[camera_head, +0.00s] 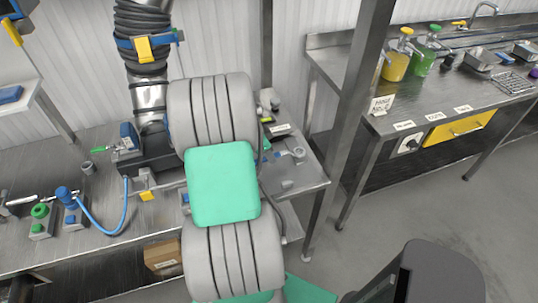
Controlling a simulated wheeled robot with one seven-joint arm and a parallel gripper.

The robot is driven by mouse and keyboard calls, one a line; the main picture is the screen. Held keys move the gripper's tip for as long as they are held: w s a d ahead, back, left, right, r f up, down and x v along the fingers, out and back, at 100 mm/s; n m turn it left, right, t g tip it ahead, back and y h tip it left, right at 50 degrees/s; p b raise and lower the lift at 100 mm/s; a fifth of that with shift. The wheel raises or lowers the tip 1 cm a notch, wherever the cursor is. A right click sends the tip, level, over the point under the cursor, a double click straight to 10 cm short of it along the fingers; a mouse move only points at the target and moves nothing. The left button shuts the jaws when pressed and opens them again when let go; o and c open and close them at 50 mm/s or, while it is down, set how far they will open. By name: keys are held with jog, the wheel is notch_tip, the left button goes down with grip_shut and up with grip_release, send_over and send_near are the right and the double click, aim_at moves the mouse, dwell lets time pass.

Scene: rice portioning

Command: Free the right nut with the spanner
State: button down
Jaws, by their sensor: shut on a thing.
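My arm, with its grey ribbed joints and green cover, fills the middle of the head view and hides part of the bench behind it. My gripper is not visible; the arm covers the place where it would show. I cannot make out the spanner or the right nut for certain. A small grey rounded metal piece (297,153) lies at the right end of the bench, just right of my arm; I cannot tell what it is. A dark fixture (140,160) stands on the bench left of my arm, below a shiny metal pipe (148,97).
The steel bench (105,235) carries a blue hose (122,215) and small blocks with green and blue knobs (40,212). A ribbed duct (140,22) rises behind. A steel post (350,110) stands right of my arm. A second counter (440,95) holds yellow and green bottles (395,62).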

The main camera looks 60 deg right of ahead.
jog(key=shift+f+b, duration=0.75)
jog(key=shift+b, duration=0.25)
dwell(0.4)
jog(key=shift+s, duration=0.1)
dwell(0.3)
jog(key=shift+s+a+n+t, duration=0.3)
jog(key=shift+s+a+n, duration=0.3)
jog(key=shift+n, duration=0.3)
jog(key=shift+s+a+n+h, duration=0.35)
jog(key=shift+s+n+h, duration=0.05)
jog(key=shift+s+n, duration=0.5)
jog(key=shift+t, duration=0.3)
